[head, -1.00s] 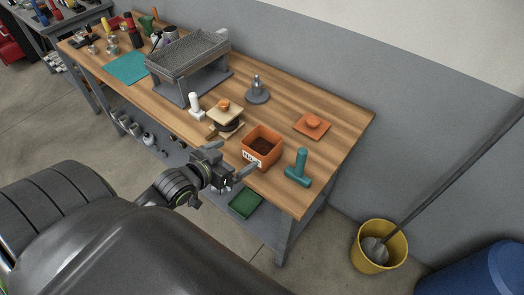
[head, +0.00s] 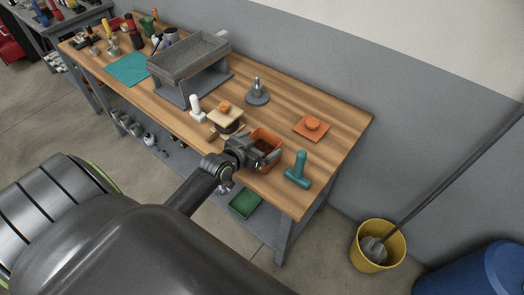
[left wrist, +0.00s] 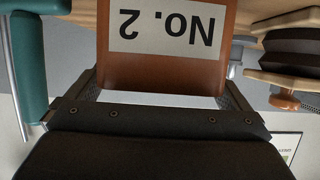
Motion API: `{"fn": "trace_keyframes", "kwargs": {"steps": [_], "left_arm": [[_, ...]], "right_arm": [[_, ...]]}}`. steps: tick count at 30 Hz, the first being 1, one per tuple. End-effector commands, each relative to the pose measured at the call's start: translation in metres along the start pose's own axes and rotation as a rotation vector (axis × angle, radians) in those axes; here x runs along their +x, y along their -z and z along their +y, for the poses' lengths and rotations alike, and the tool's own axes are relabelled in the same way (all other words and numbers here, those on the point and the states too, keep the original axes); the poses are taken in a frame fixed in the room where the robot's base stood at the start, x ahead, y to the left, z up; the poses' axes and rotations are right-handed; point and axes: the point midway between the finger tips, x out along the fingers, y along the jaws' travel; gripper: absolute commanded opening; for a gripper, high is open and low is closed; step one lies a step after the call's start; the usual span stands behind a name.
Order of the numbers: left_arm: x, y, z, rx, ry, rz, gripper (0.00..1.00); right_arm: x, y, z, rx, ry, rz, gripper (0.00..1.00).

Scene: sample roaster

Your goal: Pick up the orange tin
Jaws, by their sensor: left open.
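The orange tin (head: 267,136), an open square box with dark contents, stands on the wooden bench near its front edge. My left gripper (head: 264,156) is at the tin's near side and hides much of its front. In the left wrist view the tin (left wrist: 160,75) shows close up, its "No. 2" label upside down in the picture. My right gripper is not in view.
A teal T-shaped tool (head: 298,170) stands just right of the tin. A wooden piece with an orange knob (head: 226,117) is close on its left. An orange lid (head: 311,128) lies behind to the right.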

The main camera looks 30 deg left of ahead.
Motion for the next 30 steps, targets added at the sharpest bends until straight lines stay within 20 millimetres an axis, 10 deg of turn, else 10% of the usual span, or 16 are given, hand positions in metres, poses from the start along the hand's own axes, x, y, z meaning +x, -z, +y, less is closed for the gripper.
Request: {"fn": "trace_keyframes", "kwargs": {"steps": [12, 21, 30], "left_arm": [[0.0146, -0.0001, 0.0004, -0.001, 0.001, 0.001, 1.0], [0.0144, -0.0003, 0.0002, 0.0, 0.001, 0.001, 0.63], [0.0125, 0.0052, 0.0, 0.001, 0.001, 0.002, 0.63]], "right_arm": [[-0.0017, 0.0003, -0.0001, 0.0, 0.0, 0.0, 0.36], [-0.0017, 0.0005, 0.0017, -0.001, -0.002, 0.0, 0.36], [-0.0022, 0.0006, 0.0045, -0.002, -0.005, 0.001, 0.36]]}}
